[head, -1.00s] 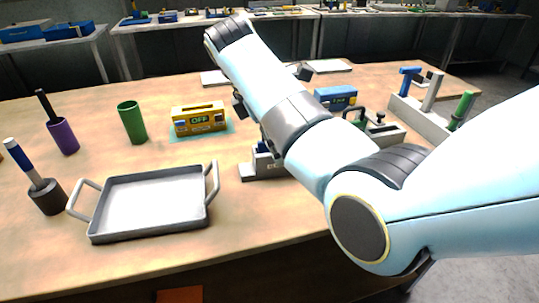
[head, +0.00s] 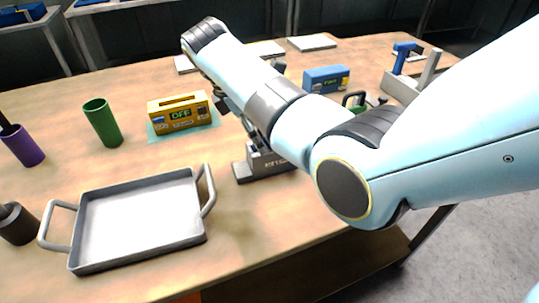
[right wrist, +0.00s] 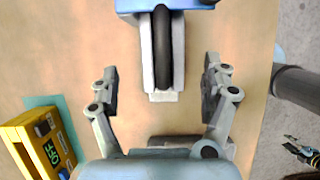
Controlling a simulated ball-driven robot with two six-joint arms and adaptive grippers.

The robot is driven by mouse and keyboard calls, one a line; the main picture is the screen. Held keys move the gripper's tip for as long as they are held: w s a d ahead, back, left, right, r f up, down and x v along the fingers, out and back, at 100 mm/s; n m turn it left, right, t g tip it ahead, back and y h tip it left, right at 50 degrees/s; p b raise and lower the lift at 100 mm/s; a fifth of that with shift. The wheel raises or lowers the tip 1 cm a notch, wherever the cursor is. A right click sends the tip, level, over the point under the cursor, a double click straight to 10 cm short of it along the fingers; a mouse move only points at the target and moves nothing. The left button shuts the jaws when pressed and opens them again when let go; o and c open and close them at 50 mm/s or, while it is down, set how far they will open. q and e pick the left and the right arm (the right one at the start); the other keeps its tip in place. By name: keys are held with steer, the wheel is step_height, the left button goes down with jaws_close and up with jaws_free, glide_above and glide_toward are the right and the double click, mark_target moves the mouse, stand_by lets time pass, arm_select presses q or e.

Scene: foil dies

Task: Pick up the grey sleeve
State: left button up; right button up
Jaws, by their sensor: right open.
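A dark grey sleeve (head: 15,224) stands at the far left edge of the head view, left of the tray and partly cut off. My right gripper (head: 230,104) is far to its right, partly hidden by my own arm. In the right wrist view the right gripper (right wrist: 161,78) is open, with a finger on each side of a light grey device (right wrist: 147,50) that has a black bar (right wrist: 162,48). I cannot tell whether the fingers touch it; a gap shows on both sides. My left gripper is not in view.
A grey tray (head: 140,222) with two handles lies in front. A purple sleeve (head: 23,148), a green sleeve (head: 103,123) and a yellow box (head: 180,114) stand behind it. A grey press (head: 258,166) and a blue box (head: 326,79) are near my right arm. Free table lies between sleeves and tray.

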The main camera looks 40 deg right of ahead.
steer(key=x, duration=0.5)
steer(key=shift+s+a, duration=0.15)
steer(key=c, duration=1.4)
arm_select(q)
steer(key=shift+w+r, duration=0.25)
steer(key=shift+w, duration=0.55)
arm_select(e)
steer(key=shift+r, duration=0.1)
steer(key=shift+c, duration=0.5)
